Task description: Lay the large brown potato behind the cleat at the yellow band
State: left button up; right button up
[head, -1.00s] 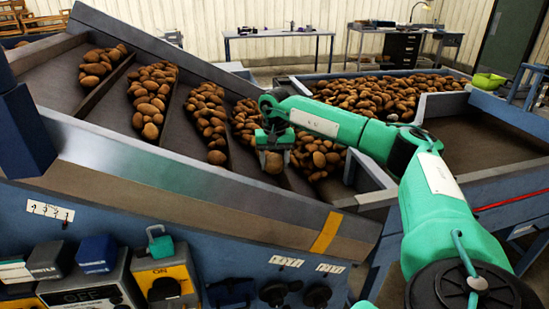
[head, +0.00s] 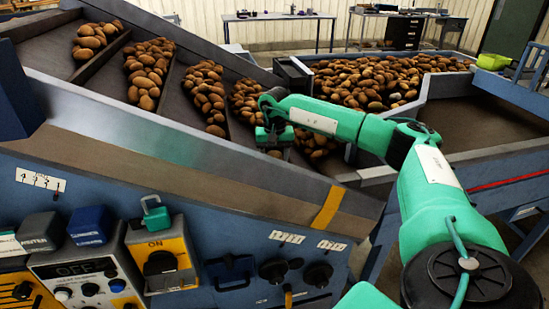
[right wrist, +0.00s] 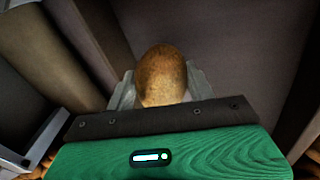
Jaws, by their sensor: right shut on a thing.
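The large brown potato (right wrist: 162,75) is between the fingers of my right gripper (right wrist: 155,90) in the right wrist view. In the head view the right gripper (head: 273,142) points down over the lower part of the inclined belt, shut on the potato. Only a sliver of the potato (head: 275,154) shows there, above the machine's near side rail. The yellow band (head: 327,207) crosses that rail, right of and nearer than the gripper. A cleat (right wrist: 85,40) runs left of the potato in the right wrist view. Whether the potato touches the belt, I cannot tell. My left gripper is out of view.
The inclined belt (head: 101,78) carries several rows of potatoes between cleats. A heap of potatoes (head: 375,82) lies in the bin behind my right arm. The near side rail (head: 180,150) stands in front of the belt. A control panel (head: 90,268) fills the lower left.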

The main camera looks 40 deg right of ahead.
jog(key=o, duration=1.1)
jog(key=shift+o, duration=0.2)
